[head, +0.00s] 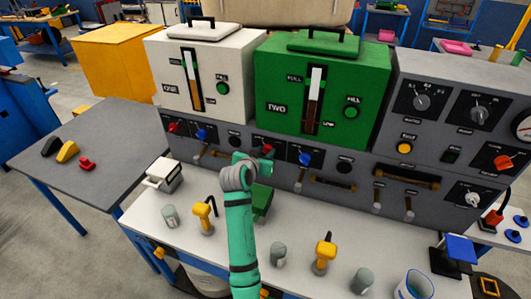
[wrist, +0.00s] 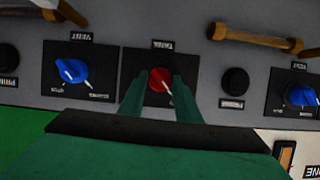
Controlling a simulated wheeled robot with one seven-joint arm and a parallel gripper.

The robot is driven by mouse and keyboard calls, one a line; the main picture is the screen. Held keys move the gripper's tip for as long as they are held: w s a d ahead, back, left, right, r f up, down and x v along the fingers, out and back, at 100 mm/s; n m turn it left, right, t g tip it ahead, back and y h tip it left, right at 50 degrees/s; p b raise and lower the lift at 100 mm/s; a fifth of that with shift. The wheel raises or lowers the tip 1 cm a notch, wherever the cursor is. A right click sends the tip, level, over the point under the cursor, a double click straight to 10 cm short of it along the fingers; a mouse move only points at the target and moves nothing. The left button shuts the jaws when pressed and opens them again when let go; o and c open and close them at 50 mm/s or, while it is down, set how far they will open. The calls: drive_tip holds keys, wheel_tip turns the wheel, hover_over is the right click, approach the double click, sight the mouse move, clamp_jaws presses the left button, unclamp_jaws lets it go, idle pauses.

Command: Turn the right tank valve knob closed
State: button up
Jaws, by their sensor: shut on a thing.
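The right tank valve knob (head: 267,150) is red and sits on the grey panel below the green tank marked TWO (head: 351,85). In the wrist view, which looks upside down, the red knob (wrist: 158,80) is on a black plate, its white pointer slanting to the lower right. My gripper (wrist: 159,75) has its two green fingers on either side of the knob, shut on it. In the head view my gripper (head: 264,163) reaches the panel and partly hides the knob's plate.
A blue vent knob (wrist: 72,70) is beside the red knob, and a black prime button (wrist: 235,81) is on its other side. The left red knob (head: 174,127) is under the white tank (head: 203,80). Grey cups and yellow tools (head: 204,214) stand on the white bench.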

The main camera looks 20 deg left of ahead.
drive_tip(key=shift+r, duration=0.1)
idle(0.3)
drive_tip(key=o, duration=1.1)
drive_tip(key=shift+c, duration=0.2)
drive_tip(key=v, duration=1)
drive_tip(key=shift+s, duration=0.4)
drive_tip(key=shift+a, duration=0.2)
